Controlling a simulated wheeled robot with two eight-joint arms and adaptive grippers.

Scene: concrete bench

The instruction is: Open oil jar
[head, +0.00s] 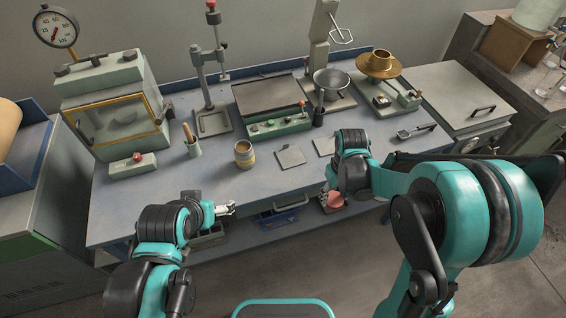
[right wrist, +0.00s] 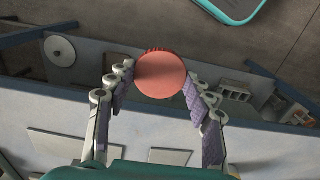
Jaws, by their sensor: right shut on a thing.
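A small tan jar (head: 244,153) with a pale band stands upright on the bench, left of its middle. Its top looks dark, as if open. My right gripper (head: 335,196) is shut on a round pink-red lid (right wrist: 160,75), seen face-on between the two fingers in the right wrist view. The lid also shows in the head view (head: 333,201), low at the bench's front edge, apart from the jar. My left gripper (head: 228,209) is near the front edge, below and left of the jar. Its fingers are too small to tell their opening.
Flat square plates (head: 290,156) lie right of the jar. A stand, scales and a glass-fronted oven (head: 121,117) fill the back.

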